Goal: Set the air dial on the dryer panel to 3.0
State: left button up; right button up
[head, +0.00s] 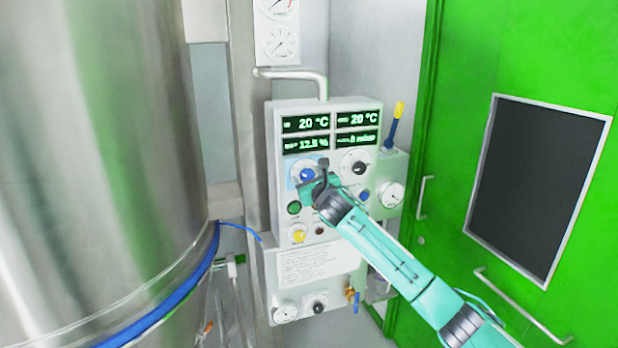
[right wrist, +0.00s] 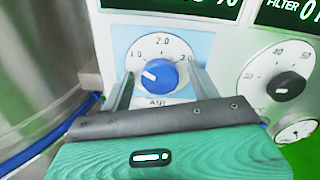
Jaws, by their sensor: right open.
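The air dial is a blue knob (right wrist: 160,75) on a white round scale marked 1.0, 2.0 and 3.0, with AIR printed below. The dial also shows on the dryer panel (head: 275,150) in the head view, partly covered by my gripper. My right gripper (head: 316,178) is open in front of it. In the right wrist view, its two fingers stand left and right of the knob, with visible gaps; I cannot tell the depth left. My left gripper is not in view.
A black-knobbed dial (right wrist: 289,86) sits close to the right of the air dial. Green, yellow and blue buttons lie below on the panel. A large steel vessel (head: 100,150) stands at left, a green door (head: 460,110) at right.

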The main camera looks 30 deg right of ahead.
jog(key=c, duration=1)
jog(key=shift+o, duration=0.2)
